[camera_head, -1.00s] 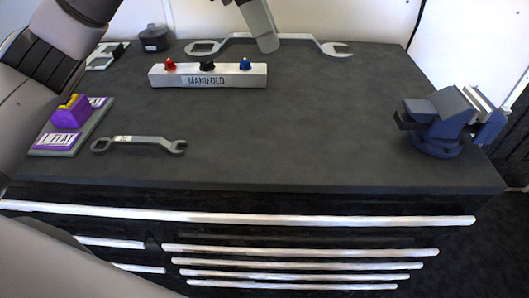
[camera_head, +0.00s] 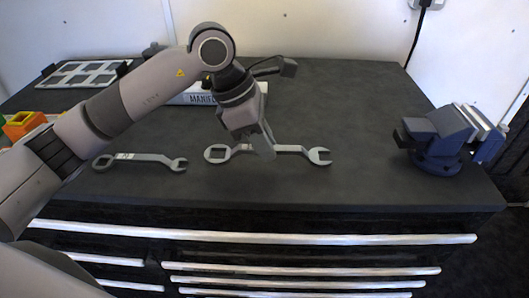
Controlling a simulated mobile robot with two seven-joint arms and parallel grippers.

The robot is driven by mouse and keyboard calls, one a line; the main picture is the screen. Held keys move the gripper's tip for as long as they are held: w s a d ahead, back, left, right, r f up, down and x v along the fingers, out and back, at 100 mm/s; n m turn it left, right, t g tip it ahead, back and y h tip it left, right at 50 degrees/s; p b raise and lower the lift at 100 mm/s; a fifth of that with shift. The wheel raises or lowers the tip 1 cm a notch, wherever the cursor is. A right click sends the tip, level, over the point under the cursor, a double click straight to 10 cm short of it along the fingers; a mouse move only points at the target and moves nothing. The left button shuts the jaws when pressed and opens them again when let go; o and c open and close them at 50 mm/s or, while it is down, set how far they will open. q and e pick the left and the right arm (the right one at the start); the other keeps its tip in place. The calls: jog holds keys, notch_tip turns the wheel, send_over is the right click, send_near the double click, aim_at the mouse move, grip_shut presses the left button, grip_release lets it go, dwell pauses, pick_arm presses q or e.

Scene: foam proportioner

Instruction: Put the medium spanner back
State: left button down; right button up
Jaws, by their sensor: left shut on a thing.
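A grey spanner (camera_head: 290,148) is in the middle of the bench, its ring end to the left and its open jaw to the right. My left gripper (camera_head: 262,148) points down over it and is shut on its handle, hiding part of it. The spanner is at or just above the bench top; I cannot tell if it touches. A second spanner (camera_head: 140,158) with a small white label lies to its left. Which is the medium one is not readable. My right gripper is not in view.
The manifold block (camera_head: 190,98) stands behind my left arm, partly hidden. A light tray with square cells (camera_head: 85,74) is at the back left, and an orange and green block (camera_head: 22,124) at the left edge. A blue vise (camera_head: 440,140) is at the right. The bench between vise and spanner is clear.

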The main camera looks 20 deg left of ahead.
aim_at(265, 170)
pick_arm(q)
notch_tip(265, 170, down, 3)
jog(key=shift+f, duration=0.1)
jog(key=c, duration=1.5)
grip_release()
jog(key=shift+f, duration=0.15)
jog(key=o, duration=0.4)
jog(key=shift+o, duration=0.2)
jog(key=shift+r, duration=0.2)
jog(key=shift+r, duration=0.2)
jog(key=v, duration=1.1)
jog(key=shift+s+a+r+b, duration=0.1)
jog(key=shift+a+r+b, duration=0.15)
jog(key=shift+r+b, duration=0.05)
